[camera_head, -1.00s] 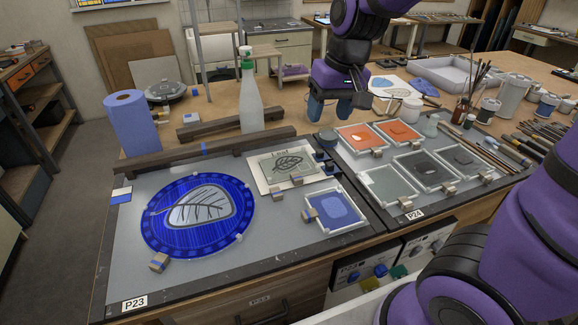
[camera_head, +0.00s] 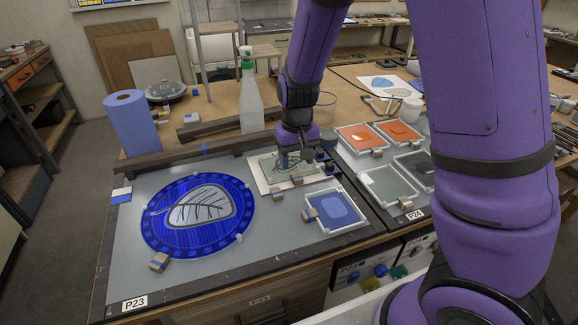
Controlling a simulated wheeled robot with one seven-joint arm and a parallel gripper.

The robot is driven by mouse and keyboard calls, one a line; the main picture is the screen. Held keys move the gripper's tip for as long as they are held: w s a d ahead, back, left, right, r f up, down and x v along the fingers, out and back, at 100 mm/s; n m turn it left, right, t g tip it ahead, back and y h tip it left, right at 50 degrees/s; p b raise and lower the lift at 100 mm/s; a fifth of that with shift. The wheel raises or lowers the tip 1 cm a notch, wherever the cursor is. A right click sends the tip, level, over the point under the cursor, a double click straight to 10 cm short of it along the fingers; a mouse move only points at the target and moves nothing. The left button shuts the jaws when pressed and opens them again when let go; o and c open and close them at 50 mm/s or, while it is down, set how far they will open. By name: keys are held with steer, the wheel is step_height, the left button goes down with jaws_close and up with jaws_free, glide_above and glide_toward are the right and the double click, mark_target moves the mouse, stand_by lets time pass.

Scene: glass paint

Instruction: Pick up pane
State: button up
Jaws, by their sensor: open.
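A small pane with a dark leaf drawing (camera_head: 268,166) lies on a pale card (camera_head: 260,184) in the middle of the bench. My gripper (camera_head: 294,162) points down over the right part of this pane and hides some of it. It is open; whether its fingers touch the pane I cannot tell. A large round blue pane with a pale leaf (camera_head: 165,230) lies flat to the left. A framed blue pane (camera_head: 335,208) lies to the right front.
Wooden blocks (camera_head: 278,194) sit at the card's front edge. A dark bar (camera_head: 150,164) and a spray bottle (camera_head: 251,108) stand behind. Framed orange (camera_head: 355,138) and grey panes (camera_head: 388,186) lie right. A blue roll (camera_head: 130,122) stands back left.

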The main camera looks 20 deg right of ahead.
mark_target(299, 179)
steer(key=f, duration=0.5)
steer(key=shift+s+d+f, duration=0.1)
steer(key=shift+d, duration=0.3)
steer(key=shift+f, duration=0.7)
jaws_close()
steer(key=shift+r, duration=0.2)
